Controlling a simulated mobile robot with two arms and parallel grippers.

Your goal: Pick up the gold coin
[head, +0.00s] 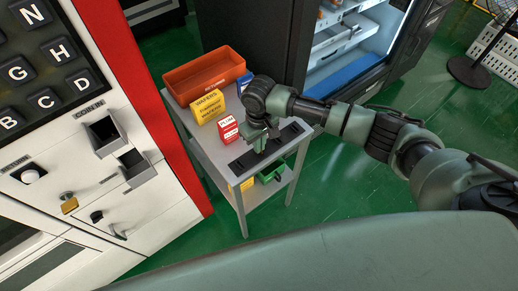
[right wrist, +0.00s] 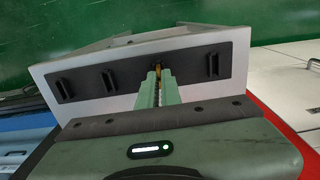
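My right gripper (head: 262,142) points down at a black slotted holder (head: 285,138) on top of a small grey table. In the right wrist view its two green fingers (right wrist: 158,75) are close together at one slot of the holder (right wrist: 130,72). A small gold edge, likely the gold coin (right wrist: 158,68), shows between the fingertips at that slot. I cannot tell if the fingers are pressing on it. The other visible slots hold dark upright pieces. In the head view the coin is hidden by the gripper. My left gripper is not in view.
On the grey table (head: 198,119) stand an orange bin (head: 205,75), a yellow wafers box (head: 208,106) and a red-and-white box (head: 228,129). A green tray (head: 271,173) is on the lower shelf. A vending machine (head: 150,215) stands left; an open cabinet (head: 345,45) stands behind.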

